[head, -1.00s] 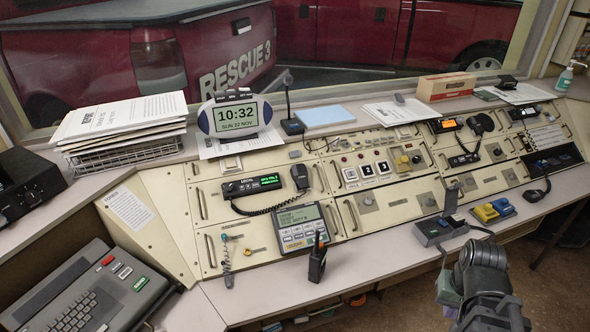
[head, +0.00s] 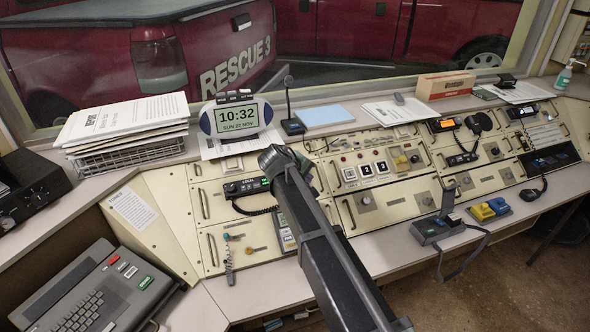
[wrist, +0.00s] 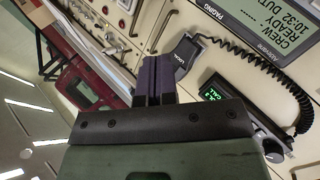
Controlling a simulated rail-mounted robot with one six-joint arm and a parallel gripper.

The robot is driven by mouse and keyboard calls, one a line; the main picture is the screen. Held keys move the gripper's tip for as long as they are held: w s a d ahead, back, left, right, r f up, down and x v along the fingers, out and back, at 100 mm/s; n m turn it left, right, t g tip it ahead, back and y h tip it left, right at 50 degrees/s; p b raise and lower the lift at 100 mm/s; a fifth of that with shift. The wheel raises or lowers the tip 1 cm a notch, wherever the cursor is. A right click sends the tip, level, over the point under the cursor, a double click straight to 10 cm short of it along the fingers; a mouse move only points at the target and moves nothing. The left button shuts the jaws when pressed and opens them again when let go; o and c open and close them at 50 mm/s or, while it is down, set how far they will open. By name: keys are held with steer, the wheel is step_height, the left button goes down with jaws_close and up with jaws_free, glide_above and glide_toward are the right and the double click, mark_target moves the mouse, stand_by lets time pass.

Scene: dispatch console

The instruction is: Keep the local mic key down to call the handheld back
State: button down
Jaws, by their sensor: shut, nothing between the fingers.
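The local radio (head: 234,188), with a green display, sits in the sloped console; my arm covers its right part in the head view. Its dark hand mic (wrist: 184,58), marked LOCAL, shows in the wrist view, with a coiled cord. The radio's green display (wrist: 212,95) is below it there. My gripper (wrist: 154,70) is shut and empty, its purple fingers just left of the mic in the wrist view. I cannot tell whether they touch it. The mic's key cannot be made out.
The paging panel (wrist: 270,25) is at the wrist view's upper right. A clock (head: 238,116) and a gooseneck desk mic (head: 291,122) stand on the ledge behind. Paper stacks (head: 122,122) are at left. The front desk edge at right holds yellow and blue keys (head: 488,209).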

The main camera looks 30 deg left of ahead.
steer(key=w+a+r+n+t, duration=0.2)
steer(key=w+a, duration=0.1)
steer(key=w, duration=0.1)
steer(key=shift+w+a+r+n+t, duration=0.3)
steer(key=shift+r+n, duration=0.1)
steer(key=shift+f, duration=0.1)
steer(key=w+a+f+b, duration=0.1)
steer(key=f+b, duration=0.1)
steer(key=a+f+b, duration=0.1)
steer(key=f+b, duration=0.1)
steer(key=w+f+b, duration=0.1)
steer(key=f+b, duration=0.1)
steer(key=shift+w+a+f+b, duration=0.2)
steer(key=shift+w+a+b, duration=0.1)
steer(key=shift+w+a, duration=0.1)
steer(key=shift+w+a+f+b, duration=0.25)
steer(key=shift+a+f+b, duration=0.1)
steer(key=shift+f+b, duration=0.1)
stand_by(1.1)
steer(key=shift+w+a+f+b, duration=0.15)
steer(key=shift+f+b, duration=0.2)
